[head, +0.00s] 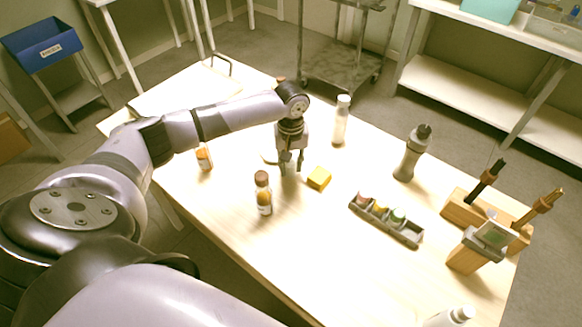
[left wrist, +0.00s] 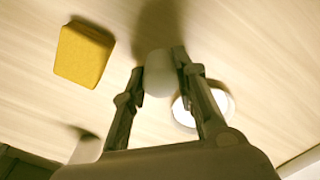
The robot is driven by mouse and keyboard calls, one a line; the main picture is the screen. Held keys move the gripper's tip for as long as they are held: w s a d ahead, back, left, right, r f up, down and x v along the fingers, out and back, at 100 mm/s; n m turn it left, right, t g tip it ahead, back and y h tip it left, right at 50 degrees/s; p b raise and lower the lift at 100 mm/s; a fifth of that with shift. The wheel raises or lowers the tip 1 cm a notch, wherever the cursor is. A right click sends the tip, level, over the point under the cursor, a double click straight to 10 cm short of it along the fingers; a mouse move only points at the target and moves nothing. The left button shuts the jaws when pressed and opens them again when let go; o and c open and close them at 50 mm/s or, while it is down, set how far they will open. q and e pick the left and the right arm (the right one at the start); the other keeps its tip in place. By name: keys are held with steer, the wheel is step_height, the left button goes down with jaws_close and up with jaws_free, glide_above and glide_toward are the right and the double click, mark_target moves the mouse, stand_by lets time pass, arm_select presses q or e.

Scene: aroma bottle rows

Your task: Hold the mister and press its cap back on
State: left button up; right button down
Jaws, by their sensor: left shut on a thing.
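My left gripper (head: 290,167) hangs low over the middle of the table, fingers pointing down. In the left wrist view its fingers (left wrist: 162,68) are closed on a small pale rounded piece, which looks like the cap (left wrist: 159,78). In the head view this piece is mostly hidden by the fingers. A white bottle (head: 340,124) stands upright behind and right of the gripper, and a grey bottle with a dark top (head: 408,158) stands farther right. I cannot tell for sure which is the mister. My right gripper is not in view.
A yellow block (head: 319,178) lies just right of the gripper. A white disc (left wrist: 207,106) lies beside it. Amber bottles (head: 264,197) stand in front and left. A grey tray (head: 405,236) of small bottles and wooden stands (head: 463,207) are at right. The front table is mostly clear.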

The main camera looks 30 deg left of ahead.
mark_target(291, 164)
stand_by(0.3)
arm_select(q)
step_height(291, 164, up, 20)
steer(key=b, duration=0.1)
stand_by(0.4)
steer(key=s+d+f+m, duration=0.2)
steer(key=s+d+m, duration=0.2)
steer(key=s+d, duration=0.2)
steer(key=s+d+f+m, duration=0.3)
steer(key=s+d+m, duration=0.1)
steer(key=s+d, duration=0.3)
steer(key=shift+s+d, duration=0.2)
steer(key=shift+s, duration=0.7)
steer(key=shift+f, duration=0.1)
